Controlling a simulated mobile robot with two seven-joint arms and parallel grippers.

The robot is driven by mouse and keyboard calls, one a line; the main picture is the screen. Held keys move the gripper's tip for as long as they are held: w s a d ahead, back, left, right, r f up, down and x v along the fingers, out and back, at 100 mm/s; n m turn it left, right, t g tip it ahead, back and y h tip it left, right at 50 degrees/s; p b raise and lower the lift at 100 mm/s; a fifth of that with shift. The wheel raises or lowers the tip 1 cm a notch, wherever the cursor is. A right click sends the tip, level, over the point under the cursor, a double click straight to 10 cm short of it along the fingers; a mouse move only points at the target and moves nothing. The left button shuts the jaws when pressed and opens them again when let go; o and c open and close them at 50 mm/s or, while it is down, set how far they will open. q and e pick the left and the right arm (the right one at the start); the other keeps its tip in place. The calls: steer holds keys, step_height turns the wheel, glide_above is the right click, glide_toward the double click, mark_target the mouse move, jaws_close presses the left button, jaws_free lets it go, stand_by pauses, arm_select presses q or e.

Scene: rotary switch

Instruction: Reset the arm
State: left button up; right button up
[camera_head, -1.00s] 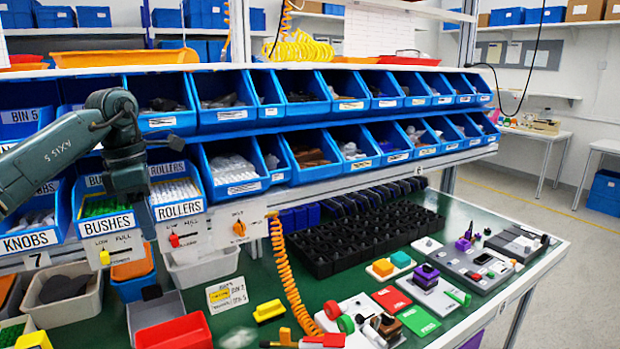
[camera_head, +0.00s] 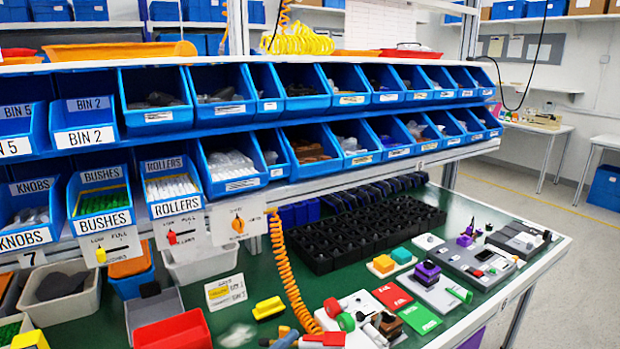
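The rotary switch is an orange knob (camera_head: 238,225) on a white panel (camera_head: 258,210) fixed to the rail below the lower bin row. Its mark is too small to read for certain. Neither of my grippers and neither of my arms shows in the head view. Nothing covers the switch or the bins around it.
Left of the switch are a red slider (camera_head: 172,237) and a yellow slider (camera_head: 100,255) on white panels. A coiled orange hose (camera_head: 287,275) hangs to the right. Blue bins (camera_head: 232,172) stand above. The green bench (camera_head: 262,325) holds trays and parts.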

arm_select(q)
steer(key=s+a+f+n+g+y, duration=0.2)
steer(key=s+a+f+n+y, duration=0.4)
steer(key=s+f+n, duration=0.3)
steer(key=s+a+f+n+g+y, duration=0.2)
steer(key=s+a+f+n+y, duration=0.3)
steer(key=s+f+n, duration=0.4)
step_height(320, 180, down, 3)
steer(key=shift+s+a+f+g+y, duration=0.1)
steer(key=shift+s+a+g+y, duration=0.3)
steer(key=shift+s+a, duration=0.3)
